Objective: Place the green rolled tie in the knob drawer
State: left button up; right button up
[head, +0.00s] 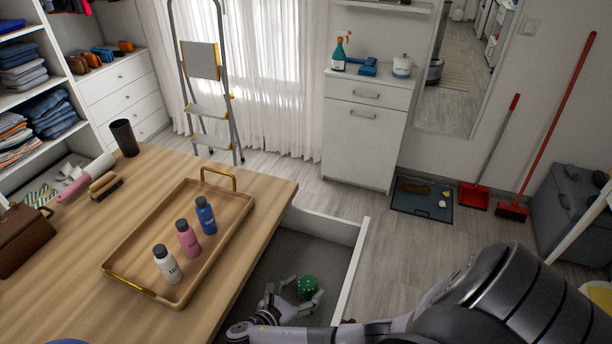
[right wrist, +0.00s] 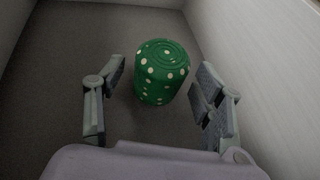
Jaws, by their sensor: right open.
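The green rolled tie (head: 307,286) with white dots is inside an open, grey-floored drawer (head: 353,262) beside the wooden table. In the right wrist view the tie (right wrist: 161,72) stands upright as a short roll on the drawer floor. My right gripper (head: 297,298) reaches down into the drawer and is open. In the right wrist view its fingers (right wrist: 160,88) are spread to the left and right of the tie, with visible gaps on both sides. No knob can be clearly made out on the drawer. My left gripper is not in view.
A wooden tray (head: 128,236) with three small bottles stands on the table (head: 60,290). The drawer's pale wall (right wrist: 270,70) rises close to the right finger. A brown bag (head: 22,240) and a brush (head: 105,185) lie at the table's left.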

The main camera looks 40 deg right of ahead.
aim_at(301, 292)
jog(key=v, duration=0.5)
jog(key=shift+a+r, duration=0.15)
jog(key=shift+a, duration=0.2)
